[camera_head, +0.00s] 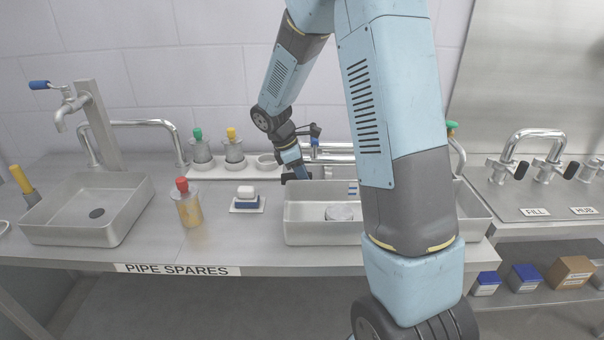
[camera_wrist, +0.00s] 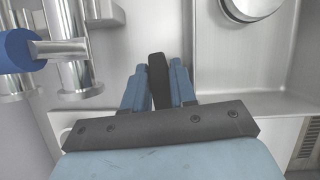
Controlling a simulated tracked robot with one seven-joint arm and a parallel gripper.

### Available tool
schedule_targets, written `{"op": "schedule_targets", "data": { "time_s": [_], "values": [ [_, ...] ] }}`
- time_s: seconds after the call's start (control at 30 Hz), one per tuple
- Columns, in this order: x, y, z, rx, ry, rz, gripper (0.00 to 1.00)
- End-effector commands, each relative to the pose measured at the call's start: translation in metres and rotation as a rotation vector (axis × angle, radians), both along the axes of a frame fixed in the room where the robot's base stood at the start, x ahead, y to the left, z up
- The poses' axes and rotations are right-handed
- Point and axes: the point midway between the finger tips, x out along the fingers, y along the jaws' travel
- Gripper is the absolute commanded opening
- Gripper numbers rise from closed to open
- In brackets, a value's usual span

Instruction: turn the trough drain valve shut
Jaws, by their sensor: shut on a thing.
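My gripper (camera_wrist: 158,88) is shut on a black handle (camera_wrist: 158,68), which stands between its two blue fingers in the wrist view. I take this handle to be the trough drain valve's; the valve's body is hidden. In the head view my gripper (camera_head: 296,174) reaches down at the back left corner of the steel trough (camera_head: 305,226). The trough's wall and floor also show at the right of the wrist view (camera_wrist: 208,60). A round metal disc (camera_head: 340,213) lies on the trough floor. My arm covers part of the trough in the head view.
A blue-handled metal fitting (camera_wrist: 18,50) stands close left of my gripper. A red-capped bottle (camera_head: 189,207) and a blue-and-white block (camera_head: 246,198) stand left of the trough. Green-capped (camera_head: 200,150) and yellow-capped (camera_head: 233,150) bottles stand behind. A sink (camera_head: 92,225) is far left.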

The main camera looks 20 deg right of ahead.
Motion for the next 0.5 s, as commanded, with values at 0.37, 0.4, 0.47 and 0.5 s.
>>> {"op": "schedule_targets", "data": {
  "time_s": [0.37,0.4,0.47,0.5],
  "values": [
    [-0.0003,0.0009,0.001,0.001,-0.004,-0.121,0.0],
    [-0.0002,0.001,0.0009,0.001,-0.004,-0.12,0.0],
    [-0.0002,0.001,0.001,0.001,-0.004,-0.12,0.0],
    [-0.0002,0.001,0.001,0.001,-0.004,-0.12,0.29]
  ]
}}
